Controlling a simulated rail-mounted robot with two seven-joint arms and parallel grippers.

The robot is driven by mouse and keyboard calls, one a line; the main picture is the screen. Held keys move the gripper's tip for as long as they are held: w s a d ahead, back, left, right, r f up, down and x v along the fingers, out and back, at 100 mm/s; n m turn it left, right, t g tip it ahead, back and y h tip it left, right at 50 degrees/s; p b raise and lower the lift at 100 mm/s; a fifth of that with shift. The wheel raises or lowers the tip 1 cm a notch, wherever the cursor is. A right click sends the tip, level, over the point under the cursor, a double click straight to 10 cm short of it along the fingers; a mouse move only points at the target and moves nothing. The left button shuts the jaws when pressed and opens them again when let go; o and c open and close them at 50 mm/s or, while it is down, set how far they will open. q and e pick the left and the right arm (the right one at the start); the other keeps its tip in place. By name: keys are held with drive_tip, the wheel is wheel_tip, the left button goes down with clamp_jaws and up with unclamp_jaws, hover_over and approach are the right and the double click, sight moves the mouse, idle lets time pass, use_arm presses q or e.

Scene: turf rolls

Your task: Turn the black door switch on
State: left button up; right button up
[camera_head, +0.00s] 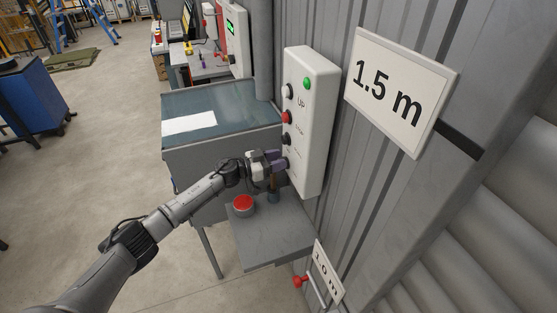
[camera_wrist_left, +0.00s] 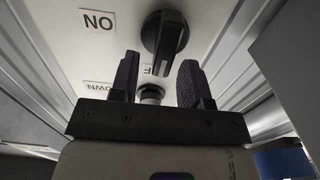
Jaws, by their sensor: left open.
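The white control box (camera_head: 318,125) is fixed to the corrugated wall. The black door switch (camera_wrist_left: 165,36) is a round knob with a raised bar in the left wrist view. Its bar points down in that picture, towards a partly hidden label. An upside-down ON label (camera_wrist_left: 98,20) is to its left. My left gripper (camera_head: 280,163) is at the box's lower part in the head view and hides part of it. Its purple fingers (camera_wrist_left: 157,80) are open, on either side of the bar's lower end, with gaps. Contact cannot be told. My right gripper is not in view.
A grey shelf (camera_head: 265,238) below the gripper holds a red push button (camera_head: 243,204) and a small upright lever (camera_head: 273,190). A grey-topped table (camera_head: 240,112) stands behind. A red-handled lever (camera_head: 300,281) is low on the wall. The floor at left is open.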

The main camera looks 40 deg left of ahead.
use_arm(q)
drive_tip(key=shift+w+d, duration=0.15)
drive_tip(key=shift+w, duration=0.1)
clamp_jaws()
idle(0.3)
